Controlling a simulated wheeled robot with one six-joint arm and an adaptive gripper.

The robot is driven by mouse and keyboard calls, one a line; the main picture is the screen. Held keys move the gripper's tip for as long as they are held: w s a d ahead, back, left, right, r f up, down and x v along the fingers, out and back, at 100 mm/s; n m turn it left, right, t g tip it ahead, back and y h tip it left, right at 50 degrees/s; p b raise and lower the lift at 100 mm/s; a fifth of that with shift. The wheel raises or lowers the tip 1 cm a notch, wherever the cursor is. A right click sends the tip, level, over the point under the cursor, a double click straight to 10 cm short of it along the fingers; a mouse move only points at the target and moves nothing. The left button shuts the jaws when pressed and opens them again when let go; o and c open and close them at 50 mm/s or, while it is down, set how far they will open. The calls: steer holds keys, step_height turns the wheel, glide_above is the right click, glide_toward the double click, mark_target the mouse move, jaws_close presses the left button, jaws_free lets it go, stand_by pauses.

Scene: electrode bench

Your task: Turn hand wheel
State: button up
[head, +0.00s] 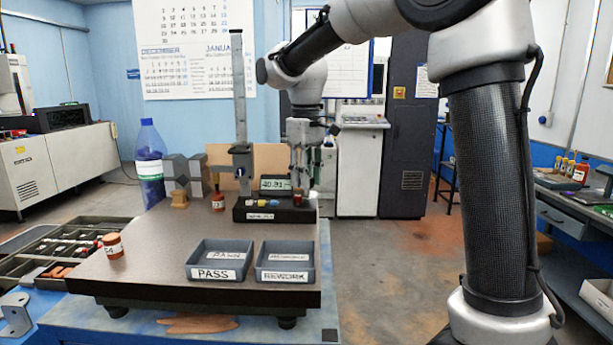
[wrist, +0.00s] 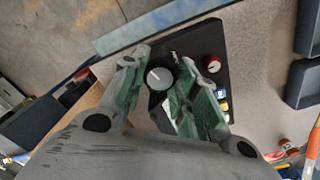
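The hand wheel is a round dark knob with a pale grey face in the wrist view (wrist: 159,78). It sits on the black base (head: 262,214) of a height gauge with a tall upright column (head: 239,95). My gripper (head: 302,185) points down over the right end of this base. In the wrist view my gripper (wrist: 163,58) is open, with one grey-green finger on each side of the hand wheel. I cannot tell whether either finger touches it. In the head view the hand wheel cannot be made out clearly. A red knob (wrist: 213,64) stands beside it on the base.
The gauge's display (head: 275,184) reads about 40.91. PASS (head: 217,273) and REWORK (head: 284,275) trays stand at the front of the dark-edged plate. An orange-brown canister (head: 113,246) stands at left, a smaller one (head: 218,203) beside the gauge. The plate's middle is clear.

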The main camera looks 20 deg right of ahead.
steer(key=o, duration=0.4)
step_height(320, 180, up, 12)
stand_by(0.5)
